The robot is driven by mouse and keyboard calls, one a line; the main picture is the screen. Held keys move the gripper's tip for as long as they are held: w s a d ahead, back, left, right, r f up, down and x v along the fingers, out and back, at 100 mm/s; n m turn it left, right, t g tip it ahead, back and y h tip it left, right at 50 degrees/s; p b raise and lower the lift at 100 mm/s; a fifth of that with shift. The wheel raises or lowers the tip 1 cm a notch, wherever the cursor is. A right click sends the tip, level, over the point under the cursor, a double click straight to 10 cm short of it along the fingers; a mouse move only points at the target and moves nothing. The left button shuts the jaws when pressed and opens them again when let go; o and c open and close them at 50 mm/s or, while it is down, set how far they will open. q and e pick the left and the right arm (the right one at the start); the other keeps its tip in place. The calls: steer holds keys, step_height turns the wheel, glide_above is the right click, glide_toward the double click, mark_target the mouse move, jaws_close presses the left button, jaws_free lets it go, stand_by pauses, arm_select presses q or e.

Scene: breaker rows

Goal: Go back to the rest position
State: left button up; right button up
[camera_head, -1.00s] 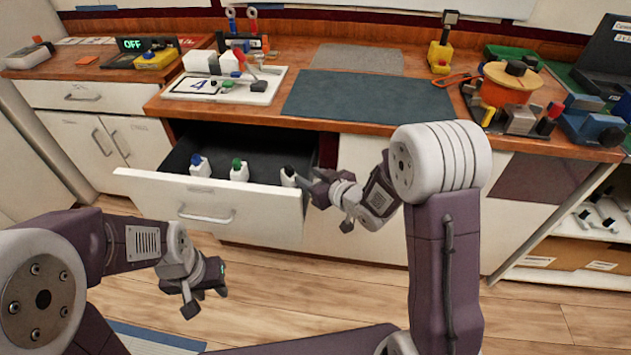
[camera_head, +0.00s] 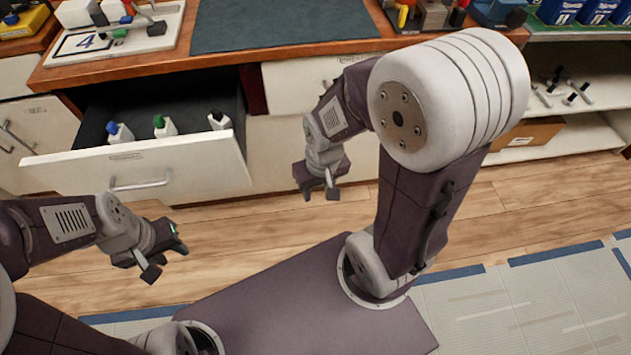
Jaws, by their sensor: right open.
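My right gripper (camera_head: 320,190) hangs over the floor to the right of the open drawer, with its fingers pointing down. It is open and empty, apart from the drawer front. My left gripper (camera_head: 168,258) is low at the left, in front of the drawer and over the wooden floor. Nothing shows in it, and its finger gap is hard to make out.
The drawer (camera_head: 140,165) stands open, holding a blue-capped bottle (camera_head: 119,132), a green-capped bottle (camera_head: 164,126) and a dark-capped bottle (camera_head: 219,120). A dark mat (camera_head: 280,22) lies on the counter above. An open shelf (camera_head: 575,95) is at the right. Wooden floor is clear.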

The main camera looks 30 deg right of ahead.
arm_select(q)
step_height(320, 180, up, 21)
steer(key=p, duration=2.1)
steer(key=shift+c, duration=0.3)
